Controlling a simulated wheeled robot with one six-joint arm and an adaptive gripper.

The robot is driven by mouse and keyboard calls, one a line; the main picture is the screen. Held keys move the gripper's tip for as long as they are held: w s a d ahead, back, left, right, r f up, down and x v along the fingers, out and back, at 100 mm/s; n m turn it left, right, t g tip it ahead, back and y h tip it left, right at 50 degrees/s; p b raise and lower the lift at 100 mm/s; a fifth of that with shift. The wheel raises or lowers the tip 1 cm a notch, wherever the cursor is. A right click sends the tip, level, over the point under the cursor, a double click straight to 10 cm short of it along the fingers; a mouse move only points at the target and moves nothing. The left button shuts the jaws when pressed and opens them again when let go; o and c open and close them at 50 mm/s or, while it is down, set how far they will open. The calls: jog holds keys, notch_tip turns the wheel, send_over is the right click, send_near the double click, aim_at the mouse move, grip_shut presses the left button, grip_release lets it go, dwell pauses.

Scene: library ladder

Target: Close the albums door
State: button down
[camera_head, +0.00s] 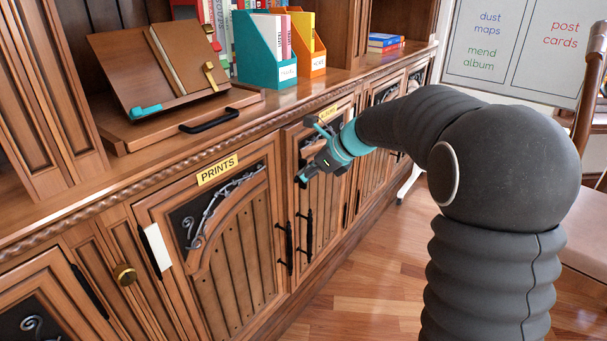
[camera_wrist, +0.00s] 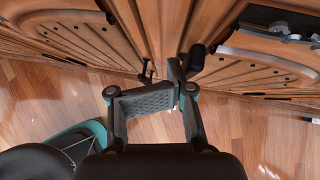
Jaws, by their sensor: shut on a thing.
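The albums door (camera_head: 325,215) is the carved wooden door right of the PRINTS door (camera_head: 235,255). Its yellow label (camera_head: 327,113) is partly covered by my gripper. It looks about flush with the cabinet front, but I cannot tell whether a small gap remains. Its black bar handle (camera_head: 306,237) hangs below my gripper. My gripper (camera_head: 303,176) is in front of the upper part of this door. In the wrist view, my gripper (camera_wrist: 172,98) points down along the door fronts. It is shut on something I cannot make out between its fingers.
The PRINTS door has its own black handle (camera_head: 285,248). The counter (camera_head: 150,165) above bears a book stand (camera_head: 165,75) and file boxes (camera_head: 265,48). A chair (camera_head: 590,210) stands at the right. The wooden floor (camera_head: 350,290) before the cabinet is clear.

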jog(key=s+d+r+p, duration=0.1)
jog(key=s+d+r, duration=0.4)
jog(key=d, duration=0.3)
jog(key=shift+s+d+r, duration=0.2)
jog(key=shift+s+r, duration=0.2)
jog(key=shift+r, duration=0.35)
jog(key=c, duration=1.6)
grip_release()
jog(key=shift+s+d+r, duration=0.1)
jog(key=shift+d+r, duration=0.05)
jog(key=shift+d, duration=0.3)
grip_shut()
jog(key=w+a+f+m+t+b, duration=0.1)
jog(key=w+a+f, duration=0.5)
jog(key=w, duration=0.1)
jog(key=shift+w+f+m+t+b, duration=0.3)
jog(key=shift+f+m+b, duration=0.05)
jog(key=shift+m, duration=0.05)
